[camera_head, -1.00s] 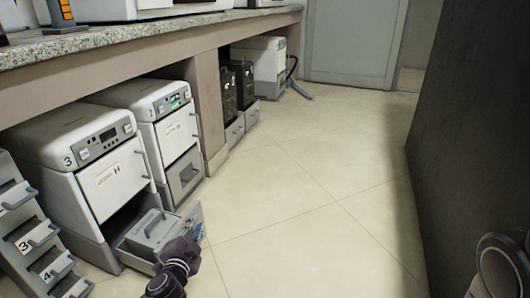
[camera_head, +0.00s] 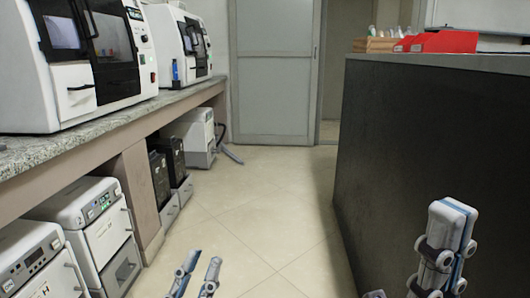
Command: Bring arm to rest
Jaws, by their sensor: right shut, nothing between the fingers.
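My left gripper (camera_head: 204,258) is at the bottom edge, left of centre, over the pale floor. Its two fingers point up the picture with a gap between them, and nothing shows in the gap. My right gripper (camera_head: 452,212) is at the lower right, in front of the dark counter side. Its fingers point up and are together, with nothing held. Most of both arms lies below the frame.
A stone-topped bench (camera_head: 110,127) with white machines (camera_head: 95,60) runs along the left, with white units (camera_head: 90,215) under it. A dark counter (camera_head: 420,150) bearing a red bin (camera_head: 437,42) stands at the right. Clear floor (camera_head: 255,205) leads to a grey door (camera_head: 272,85).

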